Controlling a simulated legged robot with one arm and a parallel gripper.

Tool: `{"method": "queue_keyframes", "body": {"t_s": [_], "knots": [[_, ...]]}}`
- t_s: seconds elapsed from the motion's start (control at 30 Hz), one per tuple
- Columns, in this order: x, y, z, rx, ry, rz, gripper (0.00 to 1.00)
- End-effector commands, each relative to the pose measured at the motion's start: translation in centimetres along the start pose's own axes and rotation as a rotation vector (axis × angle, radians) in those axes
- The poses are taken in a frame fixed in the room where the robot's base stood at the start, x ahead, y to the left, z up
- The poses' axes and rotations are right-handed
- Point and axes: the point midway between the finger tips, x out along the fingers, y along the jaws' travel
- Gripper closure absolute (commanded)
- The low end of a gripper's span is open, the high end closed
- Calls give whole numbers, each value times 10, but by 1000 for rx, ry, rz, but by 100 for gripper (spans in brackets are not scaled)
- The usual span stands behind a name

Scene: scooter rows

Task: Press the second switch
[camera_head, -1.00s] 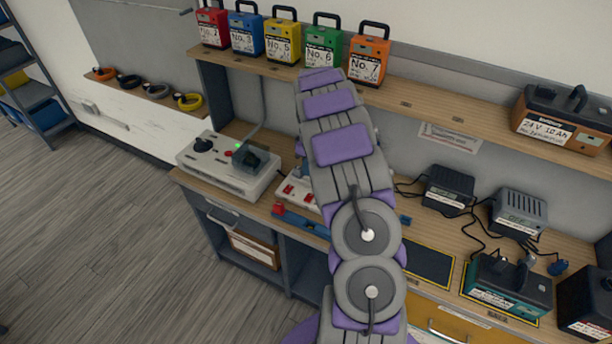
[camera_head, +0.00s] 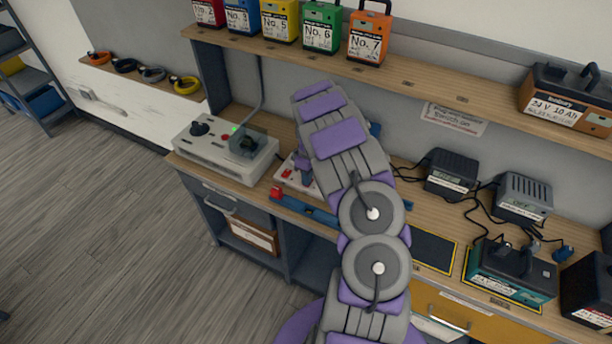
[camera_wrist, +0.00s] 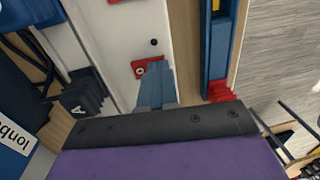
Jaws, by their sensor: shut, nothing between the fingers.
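A white switch panel (camera_head: 284,184) lies on the workbench, mostly hidden behind my arm in the head view. One red switch (camera_head: 287,173) shows at its left part. In the wrist view the white panel (camera_wrist: 118,38) runs down the picture, with a red switch (camera_wrist: 140,69) marked with a 0. My gripper (camera_wrist: 155,72) is shut and empty, its blue-grey fingertips over the right part of that switch. I cannot tell whether they touch it, or which switch in the row it is.
A blue bar with a red end (camera_head: 277,193) lies along the bench's front edge, close beside the panel. A grey control box (camera_head: 215,158) stands to the left. Chargers (camera_head: 452,172) with cables stand to the right. A shelf (camera_head: 420,85) with several coloured battery packs hangs above.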

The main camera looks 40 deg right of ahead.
Motion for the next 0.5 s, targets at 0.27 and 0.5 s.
{"method": "queue_keyframes", "body": {"t_s": [0.27,0.5], "knots": [[0,-3,0,2,-3,14,100],[5,-2,0,3,-4,30,100]]}}
